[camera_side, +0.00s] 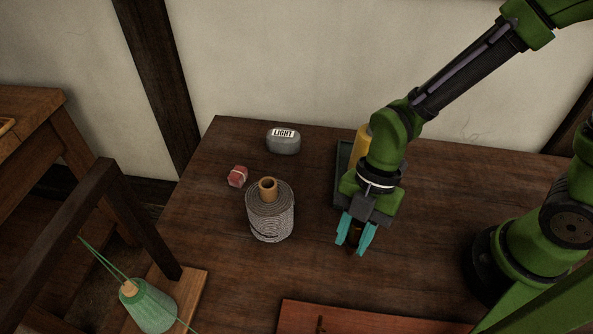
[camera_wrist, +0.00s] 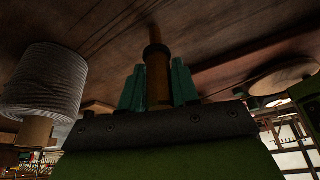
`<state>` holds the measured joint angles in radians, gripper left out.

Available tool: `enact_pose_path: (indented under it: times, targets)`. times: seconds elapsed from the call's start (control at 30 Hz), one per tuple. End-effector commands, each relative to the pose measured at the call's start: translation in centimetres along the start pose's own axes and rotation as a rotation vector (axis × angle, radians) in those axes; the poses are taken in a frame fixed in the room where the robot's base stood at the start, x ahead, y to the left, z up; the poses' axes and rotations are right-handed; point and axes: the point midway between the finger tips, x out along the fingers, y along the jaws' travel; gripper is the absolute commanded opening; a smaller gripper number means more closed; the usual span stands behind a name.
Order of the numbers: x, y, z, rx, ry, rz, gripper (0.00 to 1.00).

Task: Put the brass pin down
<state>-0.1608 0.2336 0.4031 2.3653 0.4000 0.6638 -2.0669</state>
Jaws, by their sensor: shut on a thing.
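My gripper (camera_side: 355,238) hangs low over the middle of the dark wooden table, to the right of the grey rope spool. Its two teal fingers are shut on the brass pin. In the wrist view the pin (camera_wrist: 157,72) is a brown-gold rod with a dark collar, gripped between the fingers (camera_wrist: 158,85), its thin end toward the tabletop. In the side view the fingers mostly hide the pin and it looks dark. I cannot tell whether its tip touches the table.
The grey rope spool (camera_side: 270,215) stands left of my gripper. A red block (camera_side: 237,176) and grey weight marked LIGHT (camera_side: 284,147) lie behind it. A dark green tray (camera_side: 343,160) and yellow object (camera_side: 362,138) are partly behind my arm. A reddish board (camera_side: 370,320) lies in front.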

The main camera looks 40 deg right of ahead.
Motion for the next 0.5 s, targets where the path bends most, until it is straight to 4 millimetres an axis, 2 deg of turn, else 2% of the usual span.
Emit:
enact_pose_path:
  times: [0.37, 0.4, 0.5]
  targets:
    - [0.43, 0.02, 0.19, 0.000, 0.000, 0.000, 0.00]
    - [0.47, 0.00, 0.22, 0.000, -0.001, 0.000, 0.33]
    - [0.44, 0.00, 0.21, 0.000, -0.001, 0.001, 0.49]
